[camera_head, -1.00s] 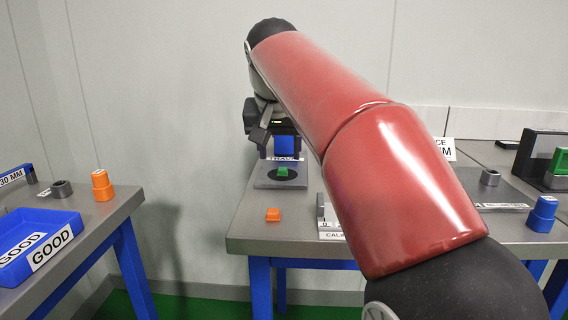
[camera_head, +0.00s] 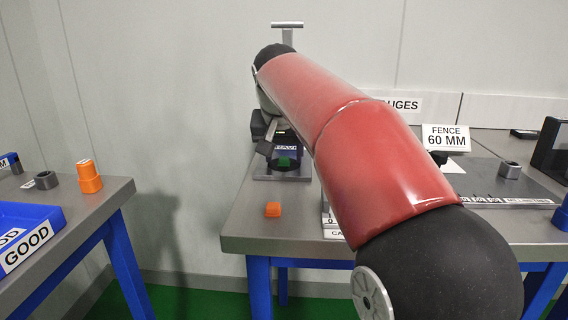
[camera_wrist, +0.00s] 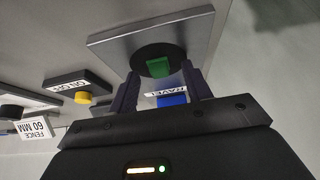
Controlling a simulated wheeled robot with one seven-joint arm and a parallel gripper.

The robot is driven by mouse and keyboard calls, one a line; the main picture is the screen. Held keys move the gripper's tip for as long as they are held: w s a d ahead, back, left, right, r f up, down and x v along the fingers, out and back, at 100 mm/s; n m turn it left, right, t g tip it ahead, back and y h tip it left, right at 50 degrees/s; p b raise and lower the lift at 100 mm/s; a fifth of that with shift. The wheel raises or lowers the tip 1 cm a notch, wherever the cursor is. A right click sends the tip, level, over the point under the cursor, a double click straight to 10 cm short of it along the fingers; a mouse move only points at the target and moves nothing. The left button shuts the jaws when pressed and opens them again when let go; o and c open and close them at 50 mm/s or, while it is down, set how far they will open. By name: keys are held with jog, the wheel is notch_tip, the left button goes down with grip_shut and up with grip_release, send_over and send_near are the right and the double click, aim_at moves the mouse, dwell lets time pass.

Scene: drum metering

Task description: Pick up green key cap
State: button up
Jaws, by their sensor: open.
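The green key cap (camera_head: 284,162) sits on a black round pad on a grey square plate (camera_head: 262,178) at the left back of the middle table. In the wrist view, the green key cap (camera_wrist: 158,67) rests on the black disc of the grey plate (camera_wrist: 112,47). My gripper (camera_wrist: 161,74) is open, with its two dark fingers on either side of the cap's line and pointing toward it. I see no contact with the cap. In the head view, my gripper (camera_head: 279,148) is just above the cap and its fingers are partly hidden.
A blue block (camera_wrist: 172,100) and a white label stand behind the plate, close to the fingers. The 60 mm fence sign (camera_head: 446,138) is to the right. A blue tray (camera_head: 35,232) is on the left table.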

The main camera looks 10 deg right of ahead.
grip_shut()
dwell(0.3)
jog(key=shift+r, duration=0.15)
